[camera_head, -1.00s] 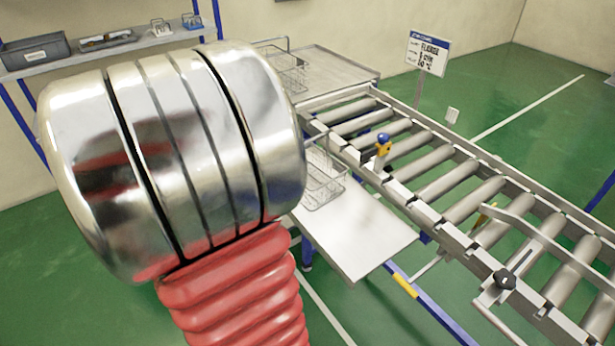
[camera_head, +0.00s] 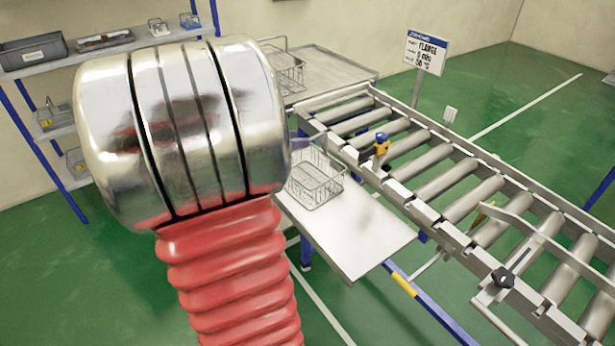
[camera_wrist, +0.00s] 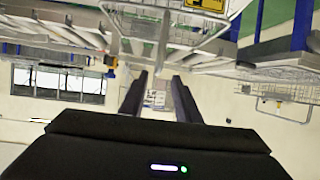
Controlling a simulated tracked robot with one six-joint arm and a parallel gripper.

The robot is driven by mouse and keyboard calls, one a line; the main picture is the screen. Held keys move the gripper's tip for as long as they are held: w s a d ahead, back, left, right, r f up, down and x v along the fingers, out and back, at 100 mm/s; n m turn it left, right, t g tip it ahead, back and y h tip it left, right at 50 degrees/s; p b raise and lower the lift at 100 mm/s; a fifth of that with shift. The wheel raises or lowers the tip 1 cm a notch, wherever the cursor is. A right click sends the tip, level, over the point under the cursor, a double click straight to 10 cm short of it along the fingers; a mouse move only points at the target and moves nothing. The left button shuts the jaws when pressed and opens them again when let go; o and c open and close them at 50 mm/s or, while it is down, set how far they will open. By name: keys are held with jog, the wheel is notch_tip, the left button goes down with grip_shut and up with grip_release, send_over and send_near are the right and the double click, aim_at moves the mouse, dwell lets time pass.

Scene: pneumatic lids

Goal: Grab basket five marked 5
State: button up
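A wire basket (camera_head: 315,182) stands upright on the flat metal side plate beside the roller conveyor in the head view. A second wire basket (camera_head: 287,72) is on the metal table behind it. No number is readable on either. In the wrist view, a wire basket (camera_wrist: 165,32) with a yellow tag (camera_wrist: 208,5) is at the top, beyond the fingertips; the tag's marking is cut off and unreadable. In the head view my arm hides the gripper.
The roller conveyor (camera_head: 445,183) runs across the right, with a yellow and blue fitting (camera_head: 380,148) on its near edge. A sign (camera_head: 427,52) stands behind it. Shelves with bins (camera_head: 34,52) and small baskets are at the left. The plate's front part is bare.

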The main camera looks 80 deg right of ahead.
jog(key=shift+x, duration=2.6)
jog(key=shift+s+a+f, duration=0.1)
jog(key=shift+s+a, duration=0.05)
jog(key=shift+a, duration=0.05)
grip_shut()
